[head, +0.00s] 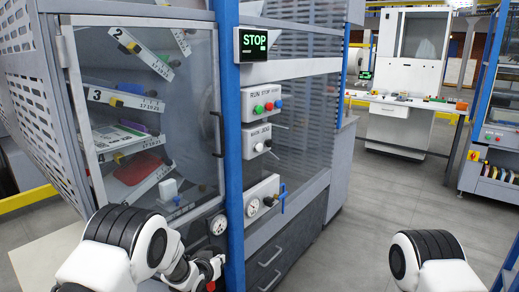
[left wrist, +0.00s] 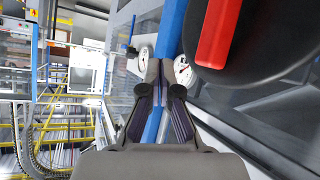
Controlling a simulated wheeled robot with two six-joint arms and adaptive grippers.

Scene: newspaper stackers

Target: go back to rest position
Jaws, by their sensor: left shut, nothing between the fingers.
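My left gripper (head: 208,268) is low in front of the machine's blue post (head: 230,130), partly hidden by my own arm. In the left wrist view its two fingers (left wrist: 162,95) are shut with nothing between them. They point towards the blue post and two round white gauges (left wrist: 183,70). My right arm (head: 428,262) shows at the lower right of the head view; its gripper is out of view.
The machine's glass door (head: 150,110) and the STOP screen (head: 253,42) are close ahead. Gauges (head: 252,207) and a blue-handled valve (head: 283,197) stick out nearby. A black disc with a red bar (left wrist: 215,35) is close to the wrist camera. Floor (head: 395,190) is clear to the right.

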